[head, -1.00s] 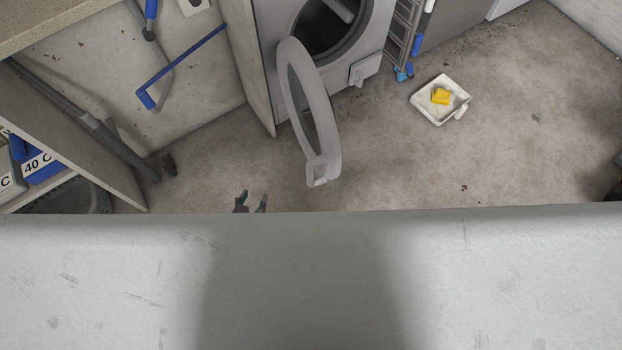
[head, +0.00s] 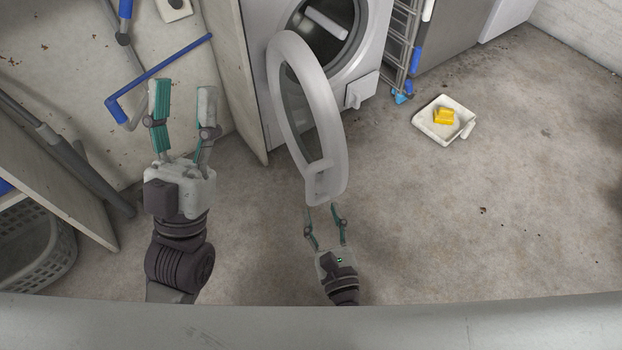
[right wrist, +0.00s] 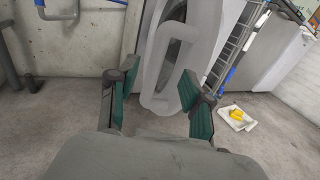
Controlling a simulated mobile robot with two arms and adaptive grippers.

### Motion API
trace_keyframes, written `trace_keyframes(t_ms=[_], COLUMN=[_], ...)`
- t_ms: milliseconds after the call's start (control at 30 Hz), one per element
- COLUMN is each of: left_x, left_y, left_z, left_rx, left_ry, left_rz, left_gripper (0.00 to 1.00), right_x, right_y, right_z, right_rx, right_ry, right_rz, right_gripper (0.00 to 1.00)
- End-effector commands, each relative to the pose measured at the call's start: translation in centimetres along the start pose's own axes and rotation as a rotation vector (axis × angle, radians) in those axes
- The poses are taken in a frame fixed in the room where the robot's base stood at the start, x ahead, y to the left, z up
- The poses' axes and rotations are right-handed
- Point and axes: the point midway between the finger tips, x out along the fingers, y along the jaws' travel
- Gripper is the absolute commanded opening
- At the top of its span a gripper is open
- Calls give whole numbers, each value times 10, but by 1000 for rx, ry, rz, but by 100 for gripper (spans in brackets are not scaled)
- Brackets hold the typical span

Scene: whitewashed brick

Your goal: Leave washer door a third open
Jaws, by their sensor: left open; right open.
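The washer (head: 372,40) stands at the top centre of the head view. Its round white-rimmed door (head: 334,115) is swung wide out from the drum opening, with the handle (head: 318,183) at the door's near lower edge. My right gripper (head: 324,207) is open just in front of the handle, its fingertips close to the door's edge. In the right wrist view the door handle (right wrist: 160,103) shows ahead, between the open fingers; I cannot tell whether they touch it. My left gripper (head: 183,88) is open and empty, left of the washer by the wall.
A whitish tray (head: 424,125) with a yellow sponge (head: 444,117) lies on the floor at right. A folded drying rack (head: 402,45) stands right of the washer. A panel (head: 235,75) stands left of it. A basket (head: 35,245) sits at lower left. The right floor is mostly clear.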

Motion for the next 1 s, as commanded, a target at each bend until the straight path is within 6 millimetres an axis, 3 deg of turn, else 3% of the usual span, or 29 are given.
trace_keyframes(t_ms=[200, 433, 600, 900, 1000], left_x=[-1, -2, -2, -2, -2], left_y=[0, 1, 1, 1, 1], left_z=[-3, -7, -9, -9, -9], left_rx=[-1, -2, -3, -4, -4], left_ry=[21, 46, 53, 57, 57], left_rz=[1, 1, 2, 2, 2], left_gripper=[50, 50, 50, 50, 50], right_x=[50, 86, 97, 98, 98], right_y=[0, 0, 0, 0, 0], right_z=[1, 0, 0, -1, -1], right_rx=[1, -2, -4, -4, -4], right_ry=[-3, -1, 0, 1, 1], right_rz=[-1, 1, 1, 2, 2], right_gripper=[50, 50, 50, 50, 33])
